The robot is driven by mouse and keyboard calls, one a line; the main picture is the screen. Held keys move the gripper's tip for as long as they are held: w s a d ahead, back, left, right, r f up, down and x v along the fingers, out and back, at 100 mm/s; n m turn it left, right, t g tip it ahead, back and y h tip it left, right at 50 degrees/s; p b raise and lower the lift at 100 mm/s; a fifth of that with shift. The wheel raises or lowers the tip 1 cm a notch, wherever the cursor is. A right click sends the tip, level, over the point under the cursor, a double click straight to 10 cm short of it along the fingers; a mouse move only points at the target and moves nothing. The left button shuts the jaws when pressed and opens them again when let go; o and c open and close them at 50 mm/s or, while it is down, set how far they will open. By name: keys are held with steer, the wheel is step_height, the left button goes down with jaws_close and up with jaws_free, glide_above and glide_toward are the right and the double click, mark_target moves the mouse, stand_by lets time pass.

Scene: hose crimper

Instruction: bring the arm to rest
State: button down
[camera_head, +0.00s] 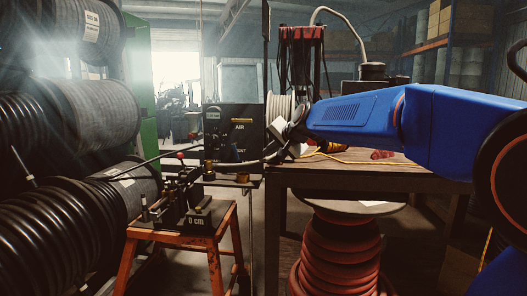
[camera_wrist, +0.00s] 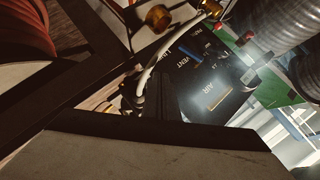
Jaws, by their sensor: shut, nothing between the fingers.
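My blue arm reaches in from the right in the head view, above the wooden workbench (camera_head: 400,178). My gripper (camera_head: 285,134) is at its left end, small and partly lost against the things behind it. It is shut and holds nothing. It appears beside the black control box (camera_head: 222,142) marked AIR; the picture does not settle whether they touch. The crimper (camera_head: 188,205) stands on an orange stool (camera_head: 178,236), lower left of my gripper.
Black hose coils (camera_head: 75,225) fill the left side. A red hose reel (camera_head: 340,255) stands under the workbench. A white spool (camera_head: 284,108) and a red rack (camera_head: 302,35) stand behind my gripper. A yellow cord (camera_head: 350,160) lies on the bench. Open floor shows around the stool.

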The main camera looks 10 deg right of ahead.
steer(key=shift+s+d, duration=0.15)
steer(key=shift+s, duration=0.25)
